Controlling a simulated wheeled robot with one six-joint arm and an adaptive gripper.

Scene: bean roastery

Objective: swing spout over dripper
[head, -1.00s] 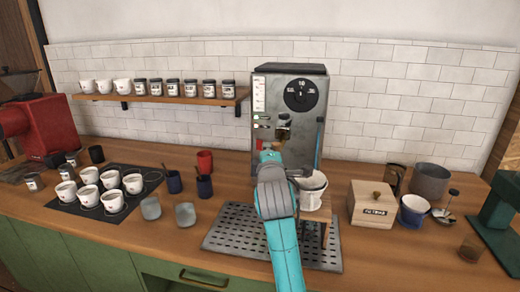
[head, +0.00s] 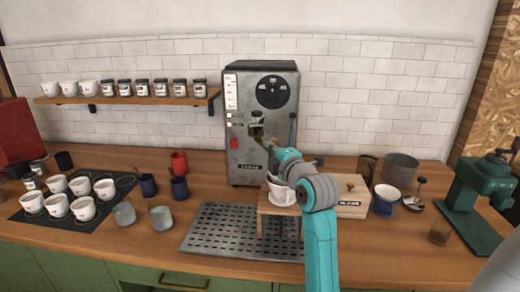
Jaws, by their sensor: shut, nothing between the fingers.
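The grey water machine (head: 262,92) stands against the tiled wall, with a dial on its face. Its small spout (head: 256,130) is at the middle of the front, partly hidden by my gripper. The white dripper (head: 283,193) sits on a small wooden stand (head: 270,210) at the right part of the drip grate, below and to the right of the spout. My arm covers part of the dripper and stand. My gripper (head: 268,147) is shut and empty at the machine's front, close to the spout. I cannot tell whether it touches the spout.
The metal drip grate (head: 225,230) lies open to the left. A wooden filter box (head: 345,205), a blue cup (head: 386,200) and a grey pot (head: 400,170) stand to the right. White cups (head: 83,210) and two grey tumblers (head: 160,217) stand left.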

